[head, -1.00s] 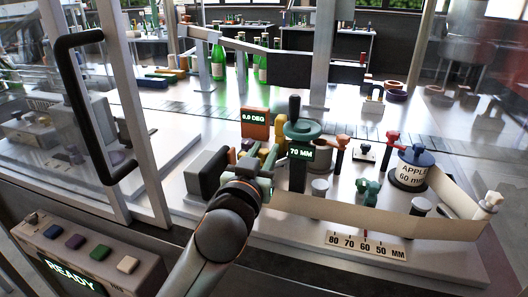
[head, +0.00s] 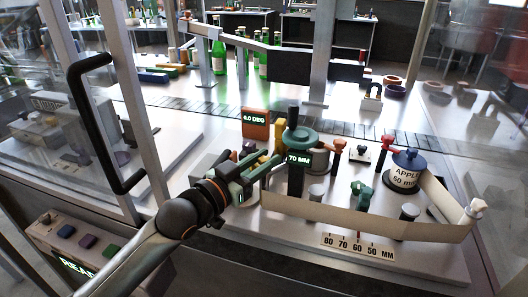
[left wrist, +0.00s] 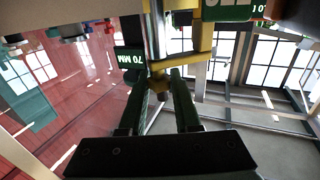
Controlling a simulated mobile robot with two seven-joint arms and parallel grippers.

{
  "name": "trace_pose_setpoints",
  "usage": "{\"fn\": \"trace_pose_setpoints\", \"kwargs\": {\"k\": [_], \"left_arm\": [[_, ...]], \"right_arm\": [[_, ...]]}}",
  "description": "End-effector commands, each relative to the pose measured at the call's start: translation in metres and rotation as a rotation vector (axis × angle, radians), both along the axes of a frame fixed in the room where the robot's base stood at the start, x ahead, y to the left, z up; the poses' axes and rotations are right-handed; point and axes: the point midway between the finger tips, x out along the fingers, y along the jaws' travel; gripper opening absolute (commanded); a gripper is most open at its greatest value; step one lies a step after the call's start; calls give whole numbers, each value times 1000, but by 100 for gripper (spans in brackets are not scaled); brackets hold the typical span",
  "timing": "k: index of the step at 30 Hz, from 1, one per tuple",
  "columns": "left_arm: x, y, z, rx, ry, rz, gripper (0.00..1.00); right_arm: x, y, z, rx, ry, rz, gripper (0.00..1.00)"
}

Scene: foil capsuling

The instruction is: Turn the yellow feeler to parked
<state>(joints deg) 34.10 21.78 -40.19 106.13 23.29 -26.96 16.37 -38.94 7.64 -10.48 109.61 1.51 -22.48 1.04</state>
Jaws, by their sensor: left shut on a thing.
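The yellow feeler (head: 264,138) stands on the machine bed, behind my left gripper and beside the dark post with the 70 MM readout. My left gripper (head: 249,160) reaches in from the left at the feeler. In the head view, the fingers and post hide part of the feeler. My right gripper is out of view.
An orange box (head: 256,124) reads 0.0 DEG. A glass door with a black handle is at left.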

Motion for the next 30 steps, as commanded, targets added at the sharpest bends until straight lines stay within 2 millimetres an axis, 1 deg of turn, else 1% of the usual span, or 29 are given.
{"fn": "trace_pose_setpoints", "kwargs": {"k": [2,13,21,30], "left_arm": [[2,3,0,7,-4,-32,0],[2,1,0,5,-5,-156,0],[1,1,0,2,-3,-200,0],[1,0,-1,1,0,-212,0]], "right_arm": [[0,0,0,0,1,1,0],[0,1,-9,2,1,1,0],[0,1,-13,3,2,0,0],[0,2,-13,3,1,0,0]]}}
